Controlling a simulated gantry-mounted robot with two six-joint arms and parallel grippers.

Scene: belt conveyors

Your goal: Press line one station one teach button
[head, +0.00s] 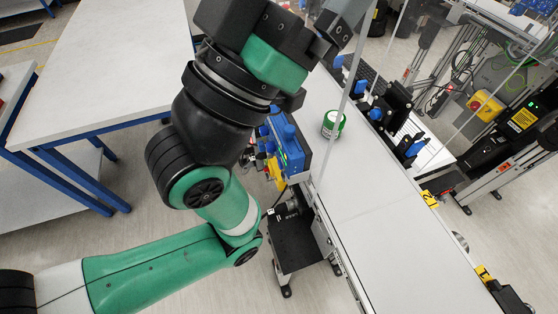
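My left arm comes in from the left and reaches up to the top of the head view. Its gripper end (338,22) is partly cut off by the top edge, and I cannot make out its fingers. A blue sensor box (293,150) with small green lights and a blue knob stands at the conveyor's near edge, just below and left of the gripper end and partly behind my arm. No button clearly labelled as a teach button can be made out. My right gripper is not in view.
A white conveyor belt (385,225) runs diagonally, with a green and white can (333,124) on it. Yellow tags marked 2 (429,199) and 1 (484,273) sit on its far edge. A white table (110,65) stands left. A yellow switch box (486,106) stands right.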

